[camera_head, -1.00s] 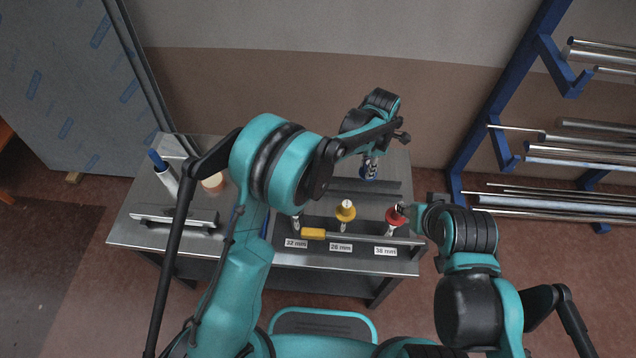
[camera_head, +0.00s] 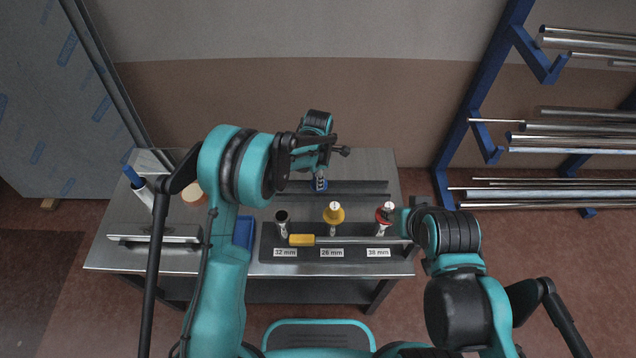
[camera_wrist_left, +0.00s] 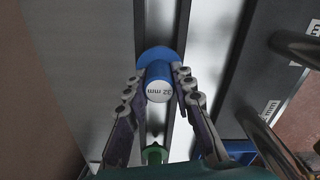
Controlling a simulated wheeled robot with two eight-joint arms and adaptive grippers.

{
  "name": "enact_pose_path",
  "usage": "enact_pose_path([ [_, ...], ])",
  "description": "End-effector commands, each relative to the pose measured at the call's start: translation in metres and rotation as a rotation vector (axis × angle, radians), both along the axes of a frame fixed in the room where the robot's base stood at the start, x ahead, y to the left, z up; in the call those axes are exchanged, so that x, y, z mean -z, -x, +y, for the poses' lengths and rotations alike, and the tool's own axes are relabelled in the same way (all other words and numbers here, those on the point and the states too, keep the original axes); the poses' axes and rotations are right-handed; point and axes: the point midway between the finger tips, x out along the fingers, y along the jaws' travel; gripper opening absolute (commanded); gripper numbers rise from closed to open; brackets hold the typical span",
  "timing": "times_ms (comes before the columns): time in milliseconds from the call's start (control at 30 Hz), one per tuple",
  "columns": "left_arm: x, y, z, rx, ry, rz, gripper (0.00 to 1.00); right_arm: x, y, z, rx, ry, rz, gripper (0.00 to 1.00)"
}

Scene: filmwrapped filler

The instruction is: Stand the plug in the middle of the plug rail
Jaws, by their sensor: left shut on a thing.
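The plug (camera_head: 320,185) is blue, with a 32 mm mark on the end facing the camera in the left wrist view (camera_wrist_left: 159,88). My left gripper (camera_head: 320,176) is shut on it, with a finger on each side. The plug rail (camera_head: 365,187) is a pair of dark parallel bars at the back of the table; the bars also show in the left wrist view (camera_wrist_left: 181,25). The plug is over the rail, near its middle, with its wide blue end toward the bars. I cannot tell whether it touches them.
A green piece (camera_wrist_left: 154,154) is by the rail in the wrist view. A blue bin (camera_head: 243,232) stands left.

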Motion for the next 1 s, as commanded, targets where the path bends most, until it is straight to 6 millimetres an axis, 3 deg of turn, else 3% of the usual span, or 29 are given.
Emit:
enact_pose_path([
  [100, 0.015, 0.0, 0.0, 0.0, 0.0, 0.0, 0.0, 0.007, 0.0, 0.0, 0.0, 0.0, 0.0, 0.4],
  [467, 0.019, 0.0, 0.0, 0.0, 0.0, 0.0, 0.0, 0.01, 0.0, 0.0, 0.0, 0.0, 0.0, 0.4],
  [500, 0.019, 0.0, 0.0, 0.0, 0.0, 0.0, 0.27, 0.01, 0.0, 0.0, 0.0, 0.0, 0.0, 0.4],
  [567, 0.018, 0.0, 0.0, 0.0, 0.0, 0.0, 0.42, 0.009, 0.0, 0.0, 0.0, 0.0, 0.0, 0.4],
  [867, 0.017, 0.0, 0.0, 0.0, 0.0, 0.0, 0.45, 0.009, 0.0, 0.0, 0.0, 0.0, 0.0, 0.4],
  [1000, 0.008, 0.0, 0.0, 0.0, 0.0, 0.0, 0.45, 0.002, 0.0, 0.0, 0.0, 0.0, 0.0, 0.4],
])
